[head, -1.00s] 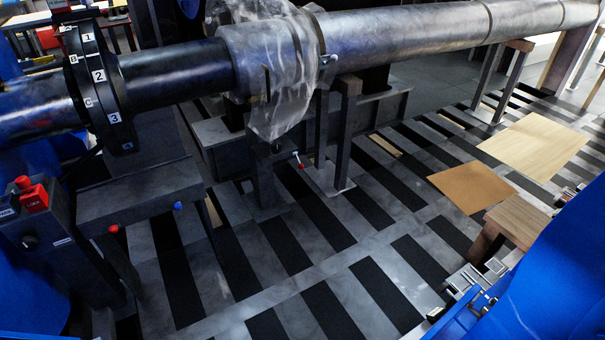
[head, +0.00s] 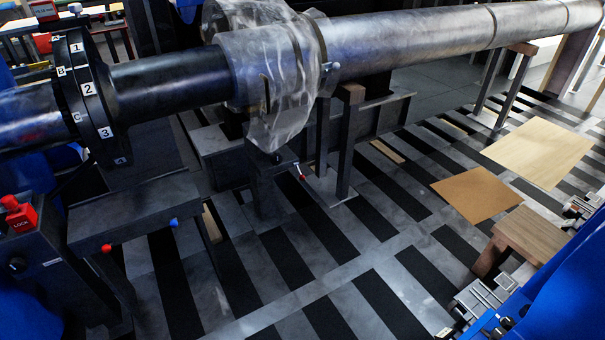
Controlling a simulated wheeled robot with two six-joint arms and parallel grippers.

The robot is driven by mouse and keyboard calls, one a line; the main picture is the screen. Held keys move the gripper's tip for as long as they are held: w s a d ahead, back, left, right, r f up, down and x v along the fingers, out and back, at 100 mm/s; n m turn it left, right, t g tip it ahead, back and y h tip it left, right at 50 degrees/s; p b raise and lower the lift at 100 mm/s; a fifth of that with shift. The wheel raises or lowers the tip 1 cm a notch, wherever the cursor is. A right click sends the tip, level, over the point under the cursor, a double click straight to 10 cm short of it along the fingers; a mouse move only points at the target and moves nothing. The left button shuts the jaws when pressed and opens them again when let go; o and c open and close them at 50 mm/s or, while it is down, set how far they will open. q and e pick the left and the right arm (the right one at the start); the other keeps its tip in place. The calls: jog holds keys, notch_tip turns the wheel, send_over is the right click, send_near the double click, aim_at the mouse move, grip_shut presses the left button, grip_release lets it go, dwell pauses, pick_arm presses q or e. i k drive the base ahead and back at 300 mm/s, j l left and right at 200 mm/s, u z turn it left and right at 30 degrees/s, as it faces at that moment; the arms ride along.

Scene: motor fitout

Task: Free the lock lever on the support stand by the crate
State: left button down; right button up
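The support stand (head: 264,190) is a dark post under the large metal shaft, left of centre in the head view. A small lever with a red tip (head: 302,177) sticks out to the right near its top. Nothing of mine touches it. I cannot tell whether it is locked. Metal parts of my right gripper (head: 480,302) show at lower right beside my blue arm, well away from the lever. Its fingers are not clear enough to tell open from shut. No crate is clearly identifiable.
The long shaft (head: 420,48), partly wrapped in clear plastic (head: 285,85), crosses overhead. A numbered flange (head: 85,95) and a box with a red lock switch (head: 20,218) stand left. A wooden-topped block (head: 537,232) stands right.

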aim_at(301, 176)
jog(key=i+j+z, duration=0.2)
jog(key=i, duration=0.5)
jog(key=i+j+z, duration=0.25)
jog(key=i+j, duration=0.2)
jog(key=i, duration=0.2)
jog(key=i+j+z, duration=0.2)
jog(key=i+j, duration=0.3)
jog(key=i, duration=0.15)
